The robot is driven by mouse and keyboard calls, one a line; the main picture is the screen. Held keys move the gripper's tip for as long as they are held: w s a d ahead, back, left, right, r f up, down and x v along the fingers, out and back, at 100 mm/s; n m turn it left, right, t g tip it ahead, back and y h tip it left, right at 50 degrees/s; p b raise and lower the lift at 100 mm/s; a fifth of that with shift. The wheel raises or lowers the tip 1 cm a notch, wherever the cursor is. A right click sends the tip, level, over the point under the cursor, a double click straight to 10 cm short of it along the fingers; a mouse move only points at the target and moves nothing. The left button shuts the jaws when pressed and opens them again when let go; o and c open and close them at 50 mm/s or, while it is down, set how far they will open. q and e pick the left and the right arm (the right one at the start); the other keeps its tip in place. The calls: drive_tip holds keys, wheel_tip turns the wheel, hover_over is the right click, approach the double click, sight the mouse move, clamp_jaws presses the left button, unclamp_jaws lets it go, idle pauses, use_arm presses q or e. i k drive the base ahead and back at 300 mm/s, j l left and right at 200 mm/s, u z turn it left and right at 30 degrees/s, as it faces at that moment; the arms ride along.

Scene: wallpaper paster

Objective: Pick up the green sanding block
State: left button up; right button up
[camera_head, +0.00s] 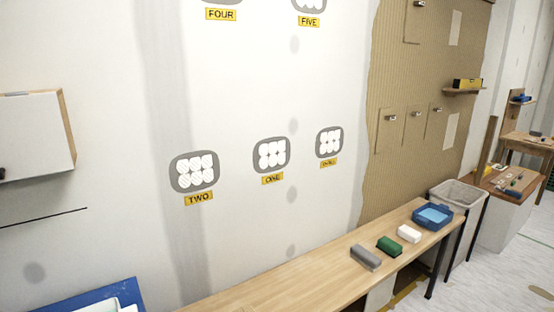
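The green sanding block (389,246) lies on the long narrow wooden table (300,275) along the wall. A grey block (365,257) lies just to its left and nearer, and a white block (409,233) lies to its right and farther back. The blocks sit apart from each other in a row. Neither of my grippers shows in the head view, and nothing is touching the green block.
A blue tray (432,216) stands at the table's far right end. A grey bin (456,195) stands beyond it. A blue surface (75,302) with a white item is at the lower left. The table's left stretch is mostly clear.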

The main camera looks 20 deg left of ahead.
sight(385, 244)
drive_tip(key=i+u, duration=0.15)
drive_tip(key=u, duration=0.35)
drive_tip(key=i+l+u, duration=0.35)
drive_tip(key=i+l, duration=0.2)
drive_tip(key=i+l+u, duration=0.35)
drive_tip(key=i+l, duration=0.15)
drive_tip(key=l, duration=0.2)
